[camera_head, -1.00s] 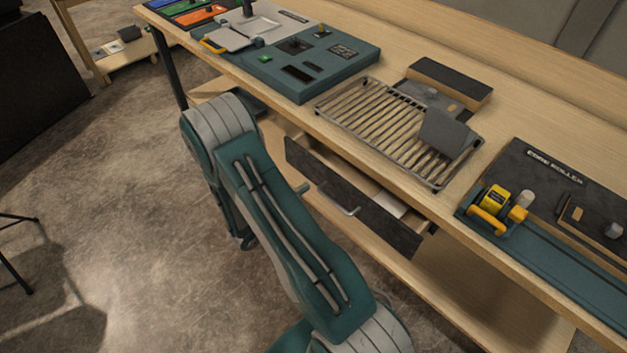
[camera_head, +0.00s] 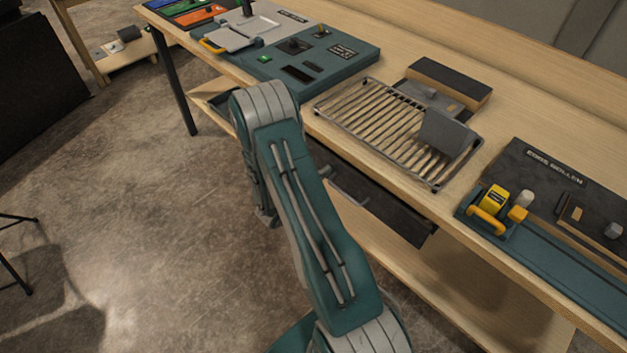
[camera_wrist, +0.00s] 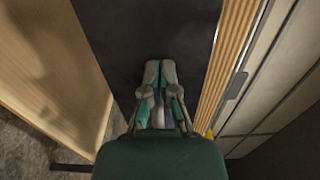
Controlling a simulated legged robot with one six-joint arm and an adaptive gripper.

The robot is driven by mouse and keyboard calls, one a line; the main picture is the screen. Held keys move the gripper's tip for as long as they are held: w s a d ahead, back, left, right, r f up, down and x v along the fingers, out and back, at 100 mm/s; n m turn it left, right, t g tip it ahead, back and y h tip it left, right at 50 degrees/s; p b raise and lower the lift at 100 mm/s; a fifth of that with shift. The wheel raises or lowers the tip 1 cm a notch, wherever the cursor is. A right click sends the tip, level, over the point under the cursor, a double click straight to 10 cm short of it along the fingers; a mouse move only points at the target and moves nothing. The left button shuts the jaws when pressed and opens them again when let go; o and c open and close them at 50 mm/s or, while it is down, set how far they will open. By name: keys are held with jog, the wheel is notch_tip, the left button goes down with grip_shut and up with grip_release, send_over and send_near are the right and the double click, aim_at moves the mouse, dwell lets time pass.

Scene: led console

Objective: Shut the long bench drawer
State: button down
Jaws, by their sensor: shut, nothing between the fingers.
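The long drawer's dark front (camera_head: 397,212) sits beneath the bench top, close up against the bench, and no open interior shows. I cannot tell whether a small gap is left. Its metal handle (camera_head: 350,187) is partly visible beside my arm. In the wrist view the dark drawer front (camera_wrist: 145,28) lies straight before my gripper (camera_wrist: 160,66). The fingers are shut and empty, with their tips at or very near that front; contact cannot be made out. In the head view my arm hides the gripper and the drawer's left part.
The bench top (camera_head: 400,70) carries a teal console (camera_head: 350,62), a slatted rack (camera_head: 365,120), a dark block (camera_head: 448,82) and an edge roller station (camera_head: 545,185). A lower wooden shelf (camera_head: 440,275) runs under the drawer.

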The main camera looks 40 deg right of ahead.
jog(key=d, duration=0.5)
jog(key=shift+w+d, duration=0.2)
jog(key=shift+d, duration=0.05)
jog(key=shift+a+r, duration=0.1)
jog(key=shift+a, duration=0.1)
jog(key=shift+d, duration=0.1)
jog(key=shift+a, duration=0.6)
jog(key=s+a, duration=0.1)
jog(key=a, duration=1.1)
jog(key=shift+a, duration=0.4)
